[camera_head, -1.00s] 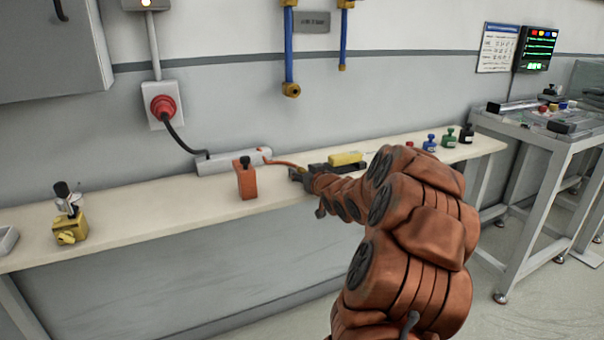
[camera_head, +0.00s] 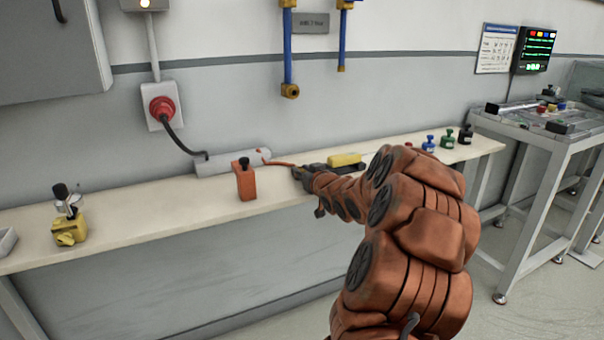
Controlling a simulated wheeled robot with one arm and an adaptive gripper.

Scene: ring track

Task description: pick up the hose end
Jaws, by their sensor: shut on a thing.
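A thin orange hose (camera_head: 281,163) runs from the right end of a grey cylinder-like body (camera_head: 232,162) on the long bench. It reaches to my gripper (camera_head: 303,174), low over the bench's back half. My gripper is shut on the hose end, which is mostly hidden by the jaws. My orange-brown arm covers much of the bench behind and to the right of the gripper.
An orange block with a black knob (camera_head: 246,181) stands left of my gripper. Small blue (camera_head: 429,144), green (camera_head: 447,139) and black (camera_head: 466,135) bottles stand to the right. The bench's left middle (camera_head: 150,205) is clear.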

